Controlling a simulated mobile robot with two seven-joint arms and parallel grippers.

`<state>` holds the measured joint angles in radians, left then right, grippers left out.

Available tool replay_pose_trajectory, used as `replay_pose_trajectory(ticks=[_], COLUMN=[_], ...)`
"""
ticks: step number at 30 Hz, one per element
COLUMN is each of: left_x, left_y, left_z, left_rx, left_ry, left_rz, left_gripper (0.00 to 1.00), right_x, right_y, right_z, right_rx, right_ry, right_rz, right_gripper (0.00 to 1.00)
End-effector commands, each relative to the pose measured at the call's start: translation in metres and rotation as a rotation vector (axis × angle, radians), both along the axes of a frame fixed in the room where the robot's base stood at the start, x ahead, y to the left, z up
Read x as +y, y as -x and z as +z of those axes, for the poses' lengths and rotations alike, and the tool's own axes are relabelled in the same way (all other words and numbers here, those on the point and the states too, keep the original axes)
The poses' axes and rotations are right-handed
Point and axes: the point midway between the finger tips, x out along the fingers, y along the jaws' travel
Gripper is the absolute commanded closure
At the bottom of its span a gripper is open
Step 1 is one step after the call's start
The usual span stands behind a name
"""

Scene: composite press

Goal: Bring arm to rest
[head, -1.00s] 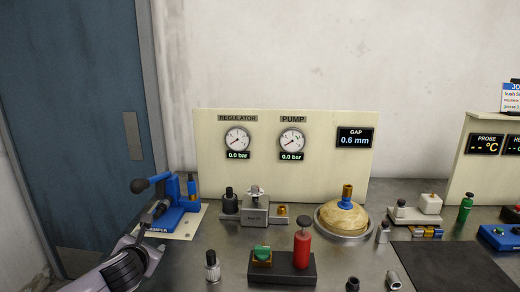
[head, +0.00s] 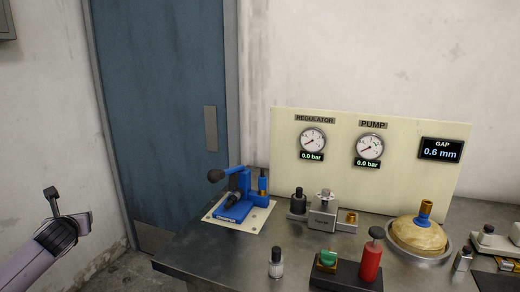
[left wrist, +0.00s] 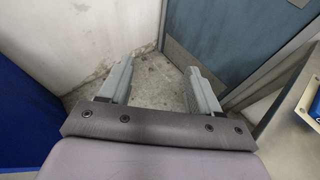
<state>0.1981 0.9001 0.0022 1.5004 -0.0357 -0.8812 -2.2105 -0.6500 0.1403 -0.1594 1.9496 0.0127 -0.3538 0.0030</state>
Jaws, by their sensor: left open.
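My left gripper (head: 66,219) is at the left of the head view, out over the floor and clear of the bench's left end. In the left wrist view its two grey fingers (left wrist: 155,85) stand apart with nothing between them, and bare floor shows beyond. The blue tamper (head: 238,203) with its black-knobbed lever stands on a pale plate at the left end of the bench. My left gripper is well apart from it. My right gripper is in neither view.
The metal bench (head: 190,262) holds a regulator block (head: 323,214), a red-bodied tool (head: 371,262), a small bottle (head: 276,263) and a domed piece in a round dish (head: 418,236). A gauge panel (head: 400,190) stands behind. A blue door (head: 155,110) is at the back left.

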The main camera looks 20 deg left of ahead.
Motion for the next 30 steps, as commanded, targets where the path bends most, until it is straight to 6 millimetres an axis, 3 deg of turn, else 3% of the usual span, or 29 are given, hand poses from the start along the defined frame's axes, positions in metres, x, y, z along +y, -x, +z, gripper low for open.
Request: replay_pose_trajectory(ticks=[15, 30], left_x=[-0.029, -0.061], left_y=[-0.032, -0.052], left_z=[0.024, 0.051], left_rx=[-0.765, -1.272], left_ry=[0.787, 1.736], left_rz=[0.134, 0.259], left_gripper=[0.37, 0.37], right_x=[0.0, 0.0], right_y=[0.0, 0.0], right_z=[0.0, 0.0], right_rx=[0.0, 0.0], right_ry=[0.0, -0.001], right_rz=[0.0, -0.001], right_gripper=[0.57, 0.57])
